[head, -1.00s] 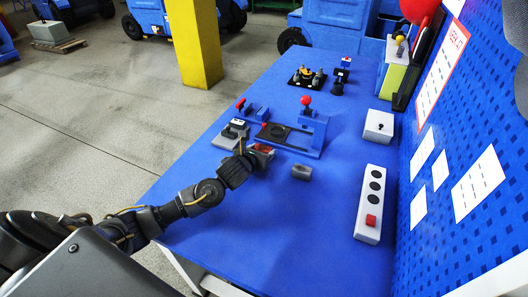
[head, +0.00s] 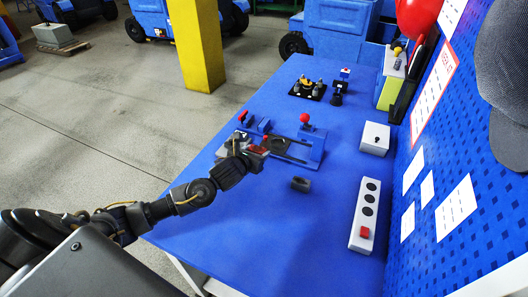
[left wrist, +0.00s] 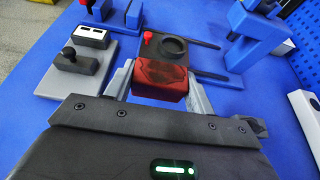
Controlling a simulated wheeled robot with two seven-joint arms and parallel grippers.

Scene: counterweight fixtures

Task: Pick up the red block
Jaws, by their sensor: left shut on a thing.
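The red block (left wrist: 160,78) sits between the two fingers of my left gripper (left wrist: 157,90) in the left wrist view. It has a dark, worn-looking top. My left gripper (head: 257,151) is shut on it, and a bit of red shows at the fingertips in the head view. The gripper is at the near left edge of the black slotted plate (head: 291,151), beside the grey fixture (left wrist: 75,72) with a black knob. I cannot tell the height of the block above the table. My right gripper is not in view.
A blue fixture with a red ball (head: 305,118) stands just beyond the plate. A small dark grey block (head: 300,184) lies to the right. A white button box (head: 364,214) and a white box (head: 375,138) stand near the pegboard (head: 455,150). The near part of the blue table is clear.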

